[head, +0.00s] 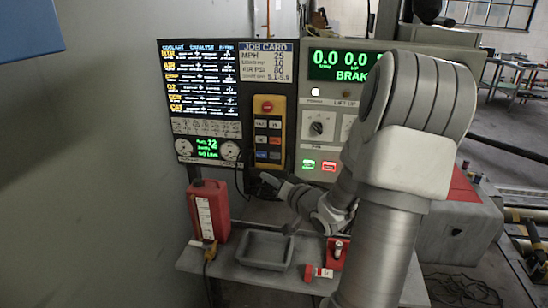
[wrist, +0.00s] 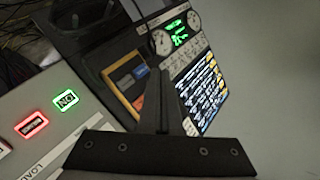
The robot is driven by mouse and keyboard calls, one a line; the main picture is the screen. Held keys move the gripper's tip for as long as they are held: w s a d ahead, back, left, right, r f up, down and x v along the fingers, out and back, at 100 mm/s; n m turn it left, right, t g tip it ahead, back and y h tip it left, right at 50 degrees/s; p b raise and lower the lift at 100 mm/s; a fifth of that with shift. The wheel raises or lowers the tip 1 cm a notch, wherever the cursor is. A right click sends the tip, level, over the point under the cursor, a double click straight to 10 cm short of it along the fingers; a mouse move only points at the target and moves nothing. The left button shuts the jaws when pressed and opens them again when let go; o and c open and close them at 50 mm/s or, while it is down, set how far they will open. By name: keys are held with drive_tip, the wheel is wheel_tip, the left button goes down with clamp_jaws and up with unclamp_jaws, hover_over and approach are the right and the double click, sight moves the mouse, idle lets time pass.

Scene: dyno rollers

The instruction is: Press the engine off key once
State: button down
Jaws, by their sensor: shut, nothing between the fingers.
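The yellow key pendant (head: 278,112) hangs in a dark holder on the panel, with a red round button (head: 267,106) at its top and rows of small keys (head: 268,140) below. The lettering is too small to tell which key is engine off. My gripper (head: 266,180) is shut and empty, just below the pendant in the head view. In the wrist view the shut fingers (wrist: 155,75) point toward the pendant (wrist: 112,86), beside its blue and orange keys, and hide part of it. I cannot tell whether the fingertips touch anything.
A lit screen and gauges (head: 207,150) stand left of the pendant. A grey console (head: 312,137) with green and red lit buttons stands to its right. Below are a red jug (head: 208,208), a grey tray (head: 265,249) and small red items on the shelf (head: 232,270). A cable hangs near my gripper.

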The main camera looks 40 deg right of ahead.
sight(270, 156)
drive_tip(key=shift+w, duration=0.1)
drive_tip(key=w+d, duration=0.5)
drive_tip(key=d, duration=0.1)
drive_tip(key=shift+w+d+p, duration=0.3)
drive_tip(key=shift+d+p, duration=0.05)
idle(2.0)
drive_tip(key=shift+w+d+p, duration=0.25)
drive_tip(key=shift+d+p, duration=0.05)
drive_tip(key=shift+d, duration=0.05)
drive_tip(key=shift+w+d, duration=0.3)
idle(0.8)
drive_tip(key=shift+s+a, duration=0.6)
drive_tip(key=shift+a, duration=0.05)
